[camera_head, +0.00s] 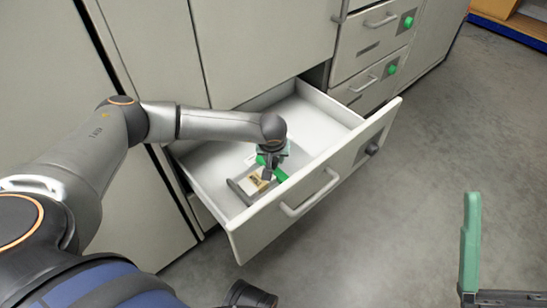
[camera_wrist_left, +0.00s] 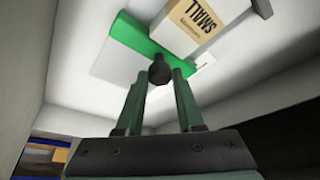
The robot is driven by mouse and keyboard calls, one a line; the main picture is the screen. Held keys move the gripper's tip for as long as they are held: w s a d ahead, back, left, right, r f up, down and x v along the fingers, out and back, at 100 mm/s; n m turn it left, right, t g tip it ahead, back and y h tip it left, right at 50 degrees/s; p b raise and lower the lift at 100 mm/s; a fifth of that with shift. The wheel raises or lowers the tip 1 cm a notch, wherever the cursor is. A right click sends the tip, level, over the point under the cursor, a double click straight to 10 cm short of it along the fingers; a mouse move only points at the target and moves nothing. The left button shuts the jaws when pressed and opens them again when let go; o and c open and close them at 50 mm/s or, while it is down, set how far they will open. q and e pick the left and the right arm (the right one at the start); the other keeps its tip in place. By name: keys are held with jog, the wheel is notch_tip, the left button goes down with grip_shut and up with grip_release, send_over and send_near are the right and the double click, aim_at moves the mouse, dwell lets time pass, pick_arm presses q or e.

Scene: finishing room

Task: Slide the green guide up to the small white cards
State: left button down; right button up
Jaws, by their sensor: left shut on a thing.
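The green guide (camera_head: 281,174) lies inside the open drawer, and in the wrist view it is a long green strip (camera_wrist_left: 135,40) with a dark round knob (camera_wrist_left: 159,72). My left gripper (camera_head: 267,172) reaches down into the drawer, shut on the knob between its fingertips. A beige label marked SMALL (camera_wrist_left: 193,24) is close beside the guide, and shows in the head view (camera_head: 257,180). White card edges (camera_wrist_left: 203,75) show near the guide, partly hidden by the gripper. My right gripper (camera_head: 505,245) is at the lower right, away from the drawer; one finger shows, apart and empty.
The drawer front (camera_head: 310,190) has a bar handle (camera_head: 310,195) and a dark knob. A dark grey bar (camera_head: 240,192) lies in the drawer left of the label. The drawer's right part and the floor are clear.

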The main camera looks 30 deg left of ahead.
pick_arm(q)
jog(key=c, duration=0.5)
grip_release()
jog(key=shift+c, duration=0.2)
jog(key=p+v, duration=0.5)
jog(key=v, duration=0.7)
jog(key=shift+r, duration=0.25)
pick_arm(e)
jog(key=shift+n, duration=0.4)
jog(key=r, duration=0.5)
jog(key=shift+d+r, duration=0.1)
jog(key=shift+d, duration=0.2)
pick_arm(q)
jog(key=shift+s, duration=0.1)
pick_arm(e)
jog(key=shift+s, duration=0.1)
